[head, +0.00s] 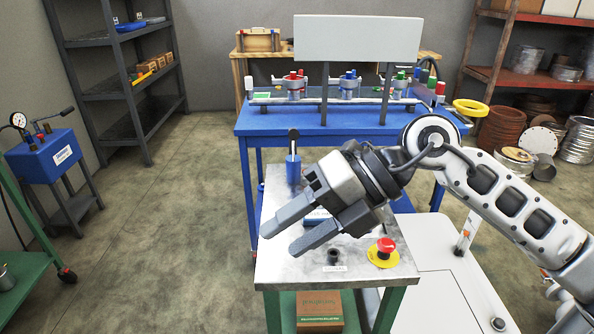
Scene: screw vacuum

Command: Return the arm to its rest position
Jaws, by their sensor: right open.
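My right arm (505,190) reaches in from the right edge of the head view. My right gripper (304,227) is over the small metal-topped table and points to the lower left. Its two fingers are apart, and I see nothing held between them. The gripper hides part of the tabletop and of a blue item under it. My left gripper does not show.
The small table (282,272) bears a red emergency button (386,245) and an upright dark-handled lever (293,160). Behind it is a blue workbench (262,121) with coloured fittings and a grey panel (357,38). A blue gauge unit (45,157) stands left. Floor between is clear.

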